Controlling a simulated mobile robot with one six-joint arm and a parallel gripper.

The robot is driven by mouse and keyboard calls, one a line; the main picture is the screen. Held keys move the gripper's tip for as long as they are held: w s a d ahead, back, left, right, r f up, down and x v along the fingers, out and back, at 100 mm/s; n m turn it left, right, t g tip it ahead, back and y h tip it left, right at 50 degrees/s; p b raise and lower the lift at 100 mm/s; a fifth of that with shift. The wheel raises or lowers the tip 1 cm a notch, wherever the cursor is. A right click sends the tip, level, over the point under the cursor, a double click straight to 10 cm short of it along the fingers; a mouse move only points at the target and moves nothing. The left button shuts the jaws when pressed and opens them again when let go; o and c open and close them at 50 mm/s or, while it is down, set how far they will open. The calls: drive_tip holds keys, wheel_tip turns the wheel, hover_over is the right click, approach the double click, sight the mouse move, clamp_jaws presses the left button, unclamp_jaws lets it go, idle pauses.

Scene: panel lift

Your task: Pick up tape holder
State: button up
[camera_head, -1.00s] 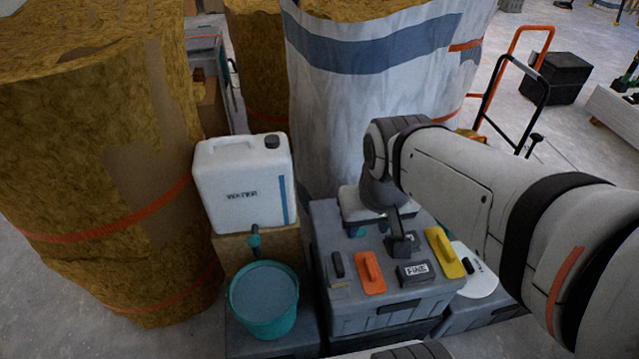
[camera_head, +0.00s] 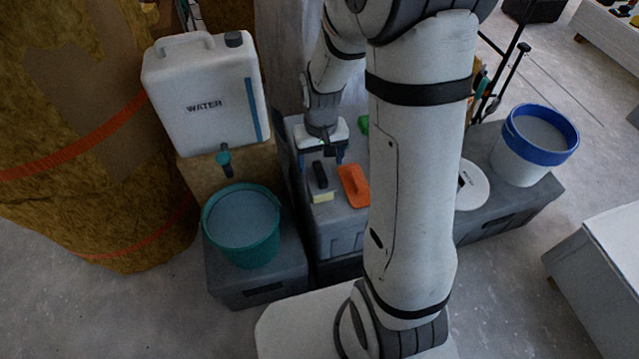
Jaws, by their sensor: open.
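My gripper (camera_head: 334,156) is open and empty, pointing down over the left back part of the grey box top (camera_head: 319,214). It is just behind a small dark-handled tool with a pale yellow lower part (camera_head: 320,182) and apart from it as far as I can see. I cannot tell for certain which thing is the tape holder. An orange float (camera_head: 353,186) lies just right of the dark tool. A bit of something green (camera_head: 362,123) shows behind, mostly hidden. My own arm covers the right part of the box top.
A white water canister (camera_head: 205,95) with a tap stands at left. Below it is a teal bucket (camera_head: 243,238) of water. A white and blue bucket (camera_head: 533,145) and a white round-bladed tool (camera_head: 472,185) are at right. An insulation roll (camera_head: 65,90) stands far left.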

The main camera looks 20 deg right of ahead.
sight(320, 179)
wheel_tip(320, 179, down, 7)
drive_tip(key=shift+s+a+f+b, duration=0.15)
drive_tip(key=shift+f+b, duration=0.05)
drive_tip(key=shift+b, duration=0.5)
drive_tip(key=c, duration=1)
drive_tip(key=shift+o, duration=0.2)
drive_tip(key=shift+r, duration=0.1)
wheel_tip(320, 179, up, 10)
drive_tip(key=shift+p, duration=1)
